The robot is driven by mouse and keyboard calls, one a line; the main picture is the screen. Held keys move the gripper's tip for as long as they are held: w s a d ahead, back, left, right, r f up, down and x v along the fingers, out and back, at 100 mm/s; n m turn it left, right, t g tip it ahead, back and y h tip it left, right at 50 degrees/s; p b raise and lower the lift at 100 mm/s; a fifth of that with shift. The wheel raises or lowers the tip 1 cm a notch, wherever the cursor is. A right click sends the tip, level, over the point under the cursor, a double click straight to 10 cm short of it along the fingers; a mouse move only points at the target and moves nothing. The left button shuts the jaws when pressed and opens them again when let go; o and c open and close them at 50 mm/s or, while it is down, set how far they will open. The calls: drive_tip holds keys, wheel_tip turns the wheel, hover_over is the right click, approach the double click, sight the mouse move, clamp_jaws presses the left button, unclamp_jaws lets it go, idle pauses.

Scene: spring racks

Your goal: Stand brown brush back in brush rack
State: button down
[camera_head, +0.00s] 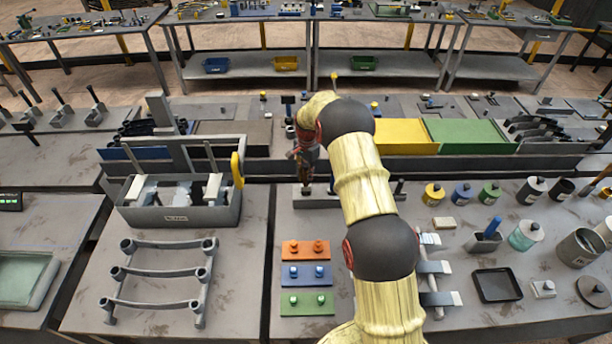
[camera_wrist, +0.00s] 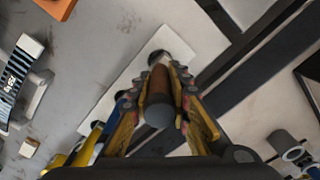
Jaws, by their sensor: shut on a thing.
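My gripper (camera_wrist: 168,78) is shut on the brown brush (camera_wrist: 159,98), with one finger on each side of its round brown handle. The handle's dark end faces the wrist camera. The pale brush rack (camera_wrist: 122,73) lies below, with a dark round hole just past the fingertips. I cannot tell whether the brush's lower end is inside a hole. A blue brush and a yellow brush (camera_wrist: 88,148) show at the left of my gripper. In the head view my gripper (camera_head: 306,170) points down at the back of the middle table, and my arm hides part of the rack area.
Orange, blue and green blocks (camera_head: 306,273) sit in front on the same table. To the right stand several small jars, a black tray (camera_head: 497,285) and a grey pot (camera_head: 580,248). A grey bin (camera_head: 180,207) and a tube frame stand on the left table.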

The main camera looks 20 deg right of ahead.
sight(306, 165)
drive_tip(key=shift+f+b, duration=0.9)
drive_tip(key=shift+f, duration=0.65)
drive_tip(key=c, duration=1.6)
unclamp_jaws()
drive_tip(key=shift+o, duration=0.6)
drive_tip(key=o, duration=0.4)
drive_tip(key=shift+r+p, duration=1.2)
drive_tip(key=shift+r, duration=2.25)
drive_tip(key=shift+r, duration=0.1)
